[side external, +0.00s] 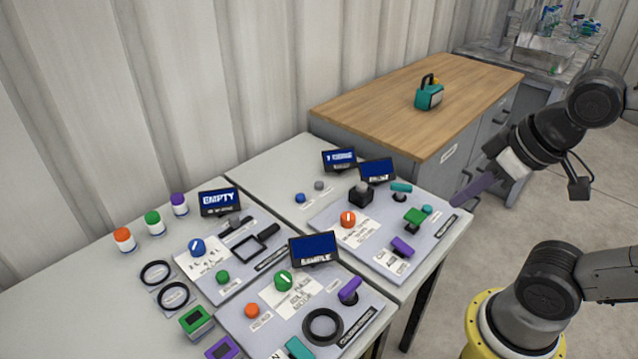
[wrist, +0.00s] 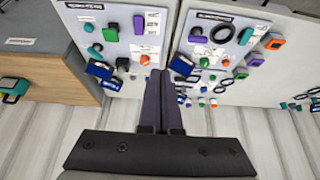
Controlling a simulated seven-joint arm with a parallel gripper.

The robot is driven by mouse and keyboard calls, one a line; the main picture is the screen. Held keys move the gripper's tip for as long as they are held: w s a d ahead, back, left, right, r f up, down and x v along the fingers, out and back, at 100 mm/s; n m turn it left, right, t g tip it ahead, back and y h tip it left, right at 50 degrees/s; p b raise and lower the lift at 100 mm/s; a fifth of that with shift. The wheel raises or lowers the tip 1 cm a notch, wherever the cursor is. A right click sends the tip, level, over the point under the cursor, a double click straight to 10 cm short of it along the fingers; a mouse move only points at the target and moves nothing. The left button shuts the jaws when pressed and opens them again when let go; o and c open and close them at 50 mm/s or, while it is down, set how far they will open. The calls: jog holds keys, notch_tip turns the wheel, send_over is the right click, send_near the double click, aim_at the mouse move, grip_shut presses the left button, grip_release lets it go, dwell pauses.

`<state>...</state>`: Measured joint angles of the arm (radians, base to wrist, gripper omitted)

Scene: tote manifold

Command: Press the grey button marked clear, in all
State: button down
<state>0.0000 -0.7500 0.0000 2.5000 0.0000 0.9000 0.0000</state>
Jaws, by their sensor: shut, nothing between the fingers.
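A small grey round button (side external: 319,185) sits beside a blue button (side external: 300,197) on the far table, near two small screens. Its label is too small to read. A black box with a grey top (side external: 361,194) stands on the panel close by. My gripper (side external: 456,203) has long purple fingers, pressed together and empty. It hangs in the air right of the far panel, apart from every control. In the wrist view my gripper (wrist: 160,72) points toward the panels. I cannot pick out the grey button for sure there.
The far panel (side external: 330,217) holds an orange dial, green and purple controls and teal handles. Screens (side external: 377,171) stand up behind it. Nearer panels carry more dials, rings and a screen (side external: 314,250). A wooden-topped cabinet (side external: 390,95) holds a teal lantern-like object (side external: 429,96).

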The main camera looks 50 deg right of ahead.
jog(key=shift+w, duration=0.1)
dwell(0.7)
jog(key=w+a+r+m+t+y, duration=0.25)
jog(key=w+r+t, duration=0.25)
jog(key=w+r, duration=0.65)
jog(key=w+d+m+t+h, duration=0.2)
jog(key=w+m, duration=0.2)
jog(key=w, duration=1.1)
jog(key=w+d+f+m+g+h, duration=0.1)
jog(key=w+d+f+m+h, duration=0.1)
jog(key=w+d+f+m, duration=0.25)
jog(key=w+d+f+m+h, duration=0.1)
jog(key=w+d+f+h, duration=0.15)
jog(key=w+f, duration=0.35)
jog(key=w+d+f+m+g, duration=0.1)
jog(key=w+d+f, duration=0.1)
jog(key=f, duration=0.5)
jog(key=w+d+f+g, duration=0.2)
jog(key=f, duration=0.6)
jog(key=shift+d+f+m, duration=0.15)
jog(key=shift+f+m, duration=0.1)
jog(key=shift+m, duration=0.15)
